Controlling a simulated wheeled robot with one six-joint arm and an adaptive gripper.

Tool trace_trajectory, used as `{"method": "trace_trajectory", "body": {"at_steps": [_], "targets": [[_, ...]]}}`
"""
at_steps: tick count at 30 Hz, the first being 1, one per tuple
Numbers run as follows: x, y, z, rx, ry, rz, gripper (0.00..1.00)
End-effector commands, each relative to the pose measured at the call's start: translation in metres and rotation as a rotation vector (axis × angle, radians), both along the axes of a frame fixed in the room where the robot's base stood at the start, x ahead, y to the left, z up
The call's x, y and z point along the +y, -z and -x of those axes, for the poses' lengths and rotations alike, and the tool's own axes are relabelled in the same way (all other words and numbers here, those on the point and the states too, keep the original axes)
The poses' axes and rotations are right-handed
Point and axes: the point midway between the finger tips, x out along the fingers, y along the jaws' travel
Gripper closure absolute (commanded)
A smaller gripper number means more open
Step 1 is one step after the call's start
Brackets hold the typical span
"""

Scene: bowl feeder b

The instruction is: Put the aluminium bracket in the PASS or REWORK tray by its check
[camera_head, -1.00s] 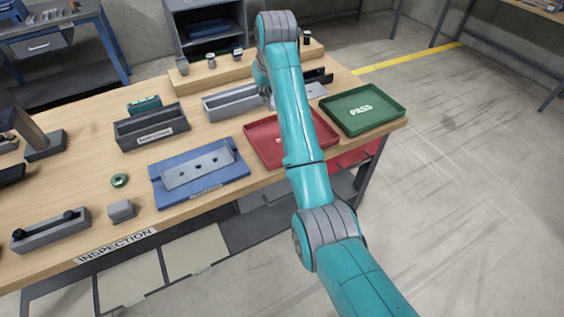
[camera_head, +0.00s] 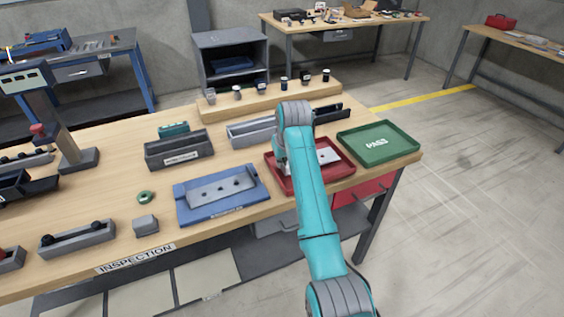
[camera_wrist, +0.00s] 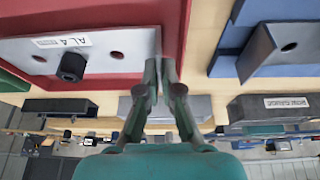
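The aluminium bracket (camera_head: 328,156) is a light grey plate at the red tray (camera_head: 346,172), partly hidden behind my arm. In the wrist view the bracket (camera_wrist: 85,52) shows an "AL 4" label, two holes and a dark round post, within the red tray's (camera_wrist: 180,12) outline. My gripper (camera_wrist: 161,66) has its fingers close together at the bracket's end and appears shut on it. I cannot tell whether the bracket touches the tray floor. The green PASS tray (camera_head: 398,152) to the right is empty. The red tray's lettering is hidden.
A blue fixture (camera_head: 258,193) with a grey holed plate (camera_head: 222,188) lies left of the red tray. The bow gauge (camera_wrist: 270,108), a grey trough (camera_head: 250,132) and a wooden ledge (camera_head: 262,101) with several small cylinders stand behind.

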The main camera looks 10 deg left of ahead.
Motion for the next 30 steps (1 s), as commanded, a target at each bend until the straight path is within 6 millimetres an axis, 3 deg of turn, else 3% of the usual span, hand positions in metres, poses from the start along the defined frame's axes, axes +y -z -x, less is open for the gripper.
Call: {"method": "trace_trajectory", "body": {"at_steps": [26,27,30], "targets": [[0.0,0.018,0.0,-0.001,0.0,-0.001,1.0],[0.0,0.019,0.0,0.001,0.0,0.001,0.89],[0.0,0.019,0.0,0.0,0.0,0.0,0.69]]}}
